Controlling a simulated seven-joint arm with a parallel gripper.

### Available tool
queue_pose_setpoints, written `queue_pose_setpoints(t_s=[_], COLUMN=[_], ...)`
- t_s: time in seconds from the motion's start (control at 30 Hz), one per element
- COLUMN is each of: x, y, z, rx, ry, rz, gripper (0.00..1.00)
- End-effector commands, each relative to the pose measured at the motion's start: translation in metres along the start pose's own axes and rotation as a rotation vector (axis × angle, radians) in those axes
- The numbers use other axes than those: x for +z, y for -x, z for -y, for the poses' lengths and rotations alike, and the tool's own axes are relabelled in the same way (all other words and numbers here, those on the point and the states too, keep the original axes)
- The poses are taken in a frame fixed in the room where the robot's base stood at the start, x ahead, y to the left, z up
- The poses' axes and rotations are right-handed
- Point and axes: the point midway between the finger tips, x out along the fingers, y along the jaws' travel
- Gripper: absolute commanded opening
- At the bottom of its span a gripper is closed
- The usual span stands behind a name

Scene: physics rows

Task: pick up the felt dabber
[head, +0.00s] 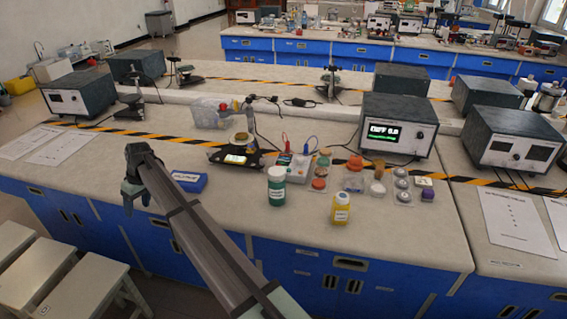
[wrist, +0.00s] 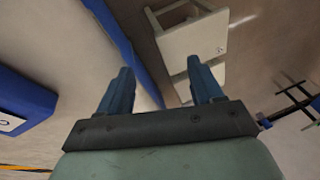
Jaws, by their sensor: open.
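My gripper (head: 130,205) hangs over the bench's front left edge in the head view. In the wrist view its two blue fingers (wrist: 161,88) are spread apart with nothing between them. I cannot tell for sure which item is the felt dabber. A small tan-topped item (head: 377,173) stands among the small things right of centre, in front of the meter box, and may be it. It is far to the right of my gripper, and nothing touches it. It does not show in the wrist view.
A blue box (head: 189,181) lies just right of my gripper. A green jar (head: 277,187) and a yellow bottle (head: 341,209) stand near the small items. A meter box (head: 398,125) stands behind them. Stools (head: 80,290) are below the bench's front edge.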

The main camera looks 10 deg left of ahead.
Motion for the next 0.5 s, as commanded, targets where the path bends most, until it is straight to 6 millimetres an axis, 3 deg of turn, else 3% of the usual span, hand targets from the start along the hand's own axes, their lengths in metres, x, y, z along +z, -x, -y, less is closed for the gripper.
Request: queue_pose_setpoints(t_s=[0.07, 0.17, 0.37, 0.5], x=[-0.007, 0.013, 0.062, 0.108], y=[0.032, 0.054, 0.092, 0.122], z=[-0.019, -0.058, -0.139, -0.200], rx=[0.017, 0.037, 0.075, 0.103], ry=[0.015, 0.017, 0.011, 0.005], rz=[0.002, 0.008, 0.016, 0.026], gripper=[0.66, 0.66, 0.66, 0.66])
